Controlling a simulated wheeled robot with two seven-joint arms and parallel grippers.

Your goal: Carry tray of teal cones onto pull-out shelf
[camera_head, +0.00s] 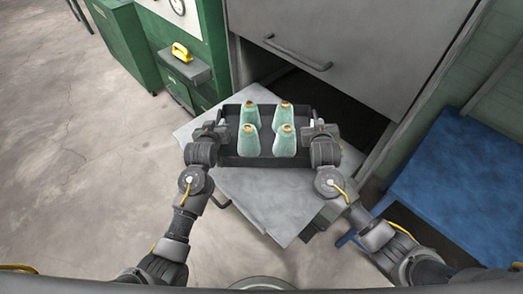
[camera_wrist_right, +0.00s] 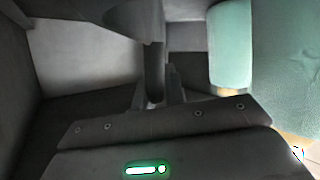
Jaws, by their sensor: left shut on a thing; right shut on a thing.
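A dark tray (camera_head: 262,162) carries several teal cones (camera_head: 284,142), which stand upright in two rows. It is over the light grey pull-out shelf (camera_head: 265,203); I cannot tell whether it touches the surface. My left gripper (camera_head: 221,133) is shut on the tray's left side. My right gripper (camera_head: 309,132) is shut on its right side. In the right wrist view, the right gripper's fingers (camera_wrist_right: 158,92) close on a dark part of the tray, and a teal cone (camera_wrist_right: 285,62) stands close by. The fingertips are partly hidden in the head view.
A grey cabinet front (camera_head: 365,50) with a bar handle (camera_head: 298,54) rises behind the shelf, above a dark opening. A green cabinet with a small ledge holding a yellow object (camera_head: 182,52) is at the back left. A blue platform (camera_head: 450,185) is at right. Floor at left is clear.

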